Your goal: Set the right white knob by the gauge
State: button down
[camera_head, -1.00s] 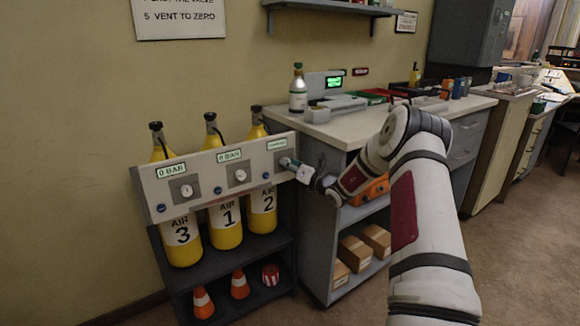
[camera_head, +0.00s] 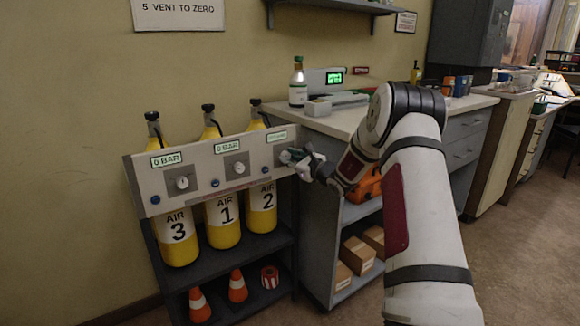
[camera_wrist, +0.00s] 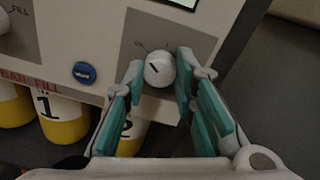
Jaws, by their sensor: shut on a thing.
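The right white knob (camera_wrist: 159,69) is a round white dial with a dark pointer mark, on a grey plate of the panel. My gripper (camera_wrist: 161,64) is shut on it, with one teal-padded finger on each side. The pointer slants toward upper left. In the head view my gripper (camera_head: 291,157) is at the panel's right end and hides most of this knob. The right gauge (camera_head: 279,136) is a small green-framed display above it, too small to read. In the wrist view only the lower edge of the gauge (camera_wrist: 184,4) shows.
The panel (camera_head: 141,187) has two other knobs, left (camera_head: 182,183) and middle (camera_head: 239,168), under gauges reading 0 BAR. A blue button (camera_wrist: 84,72) lies left of the held knob. Yellow air bottles (camera_head: 223,226) stand below. A counter (camera_head: 340,124) is close on the right.

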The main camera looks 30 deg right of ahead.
jog(key=shift+n+b, duration=0.8)
jog(key=shift+b, duration=0.1)
jog(key=c, duration=1.3)
grip_release()
jog(key=shift+s, duration=0.1)
jog(key=s, duration=0.8)
jog(key=s+d, duration=0.1)
jog(key=s, duration=0.3)
jog(key=shift+r, duration=0.3)
jog(key=shift+w+a, duration=0.1)
jog(key=shift+a, duration=0.05)
